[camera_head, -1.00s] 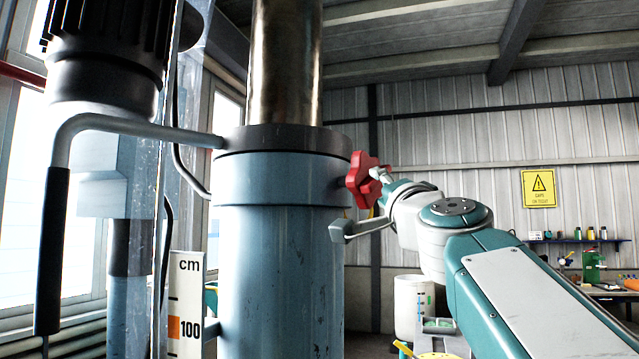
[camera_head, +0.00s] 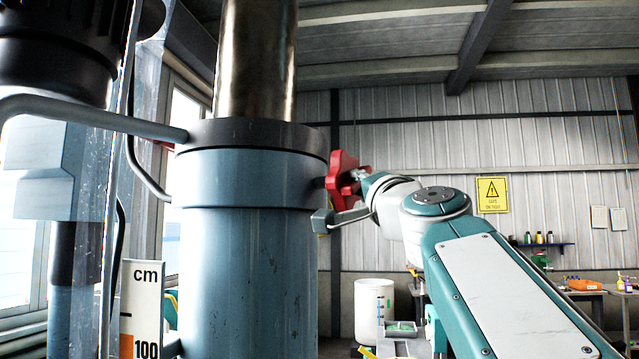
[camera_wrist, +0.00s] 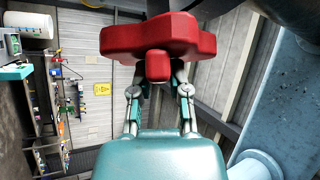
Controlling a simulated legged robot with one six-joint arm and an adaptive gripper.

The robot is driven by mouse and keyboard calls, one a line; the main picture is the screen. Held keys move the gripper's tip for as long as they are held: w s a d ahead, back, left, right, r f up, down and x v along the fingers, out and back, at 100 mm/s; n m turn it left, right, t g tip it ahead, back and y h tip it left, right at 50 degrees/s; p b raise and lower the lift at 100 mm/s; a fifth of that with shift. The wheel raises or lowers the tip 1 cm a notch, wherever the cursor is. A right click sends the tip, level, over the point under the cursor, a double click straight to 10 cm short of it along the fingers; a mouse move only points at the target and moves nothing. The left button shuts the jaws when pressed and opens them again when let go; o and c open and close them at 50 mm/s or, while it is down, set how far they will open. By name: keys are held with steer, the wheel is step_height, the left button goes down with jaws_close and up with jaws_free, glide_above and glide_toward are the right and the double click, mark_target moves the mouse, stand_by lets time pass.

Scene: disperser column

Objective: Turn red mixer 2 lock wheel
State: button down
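The red lock wheel (camera_head: 342,180), a lobed knob, sits on the right side of the blue column's collar. In the wrist view, the red wheel (camera_wrist: 158,38) fills the top middle, with one short red lobe pointing toward the camera. My gripper (camera_head: 362,177) is right at the wheel, coming from the right. In the wrist view, the fingers of my gripper (camera_wrist: 160,80) reach up on either side of that lobe. Their tips are hidden behind the wheel, so I cannot tell whether they press on it.
The blue column (camera_head: 250,270) stands close on the left. A grey handle (camera_head: 340,217) juts out just below the wheel. A bent grey bar (camera_head: 90,115) crosses at left, beside a cm scale (camera_head: 142,310). A white container (camera_head: 374,308) and benches stand behind.

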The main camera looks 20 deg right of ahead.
steer(key=shift+d+r, duration=0.1)
steer(key=shift+r, duration=0.05)
stand_by(0.4)
steer(key=shift+r+m+g+h, duration=0.15)
steer(key=shift+m+g+h, duration=0.45)
steer(key=shift+m, duration=0.5)
steer(key=shift+r+m+g, duration=0.1)
steer(key=shift+m+g, duration=1.2)
steer(key=shift+m, duration=0.1)
steer(key=shift+m+g, duration=0.8)
steer(key=shift+w+m+g, duration=0.1)
steer(key=shift+m+g, duration=0.2)
steer(key=shift+g, duration=0.1)
steer(key=shift+d+y, duration=0.1)
steer(key=shift+y, duration=0.2)
steer(key=c, duration=0.6)
jaws_free()
steer(key=shift+d, duration=0.1)
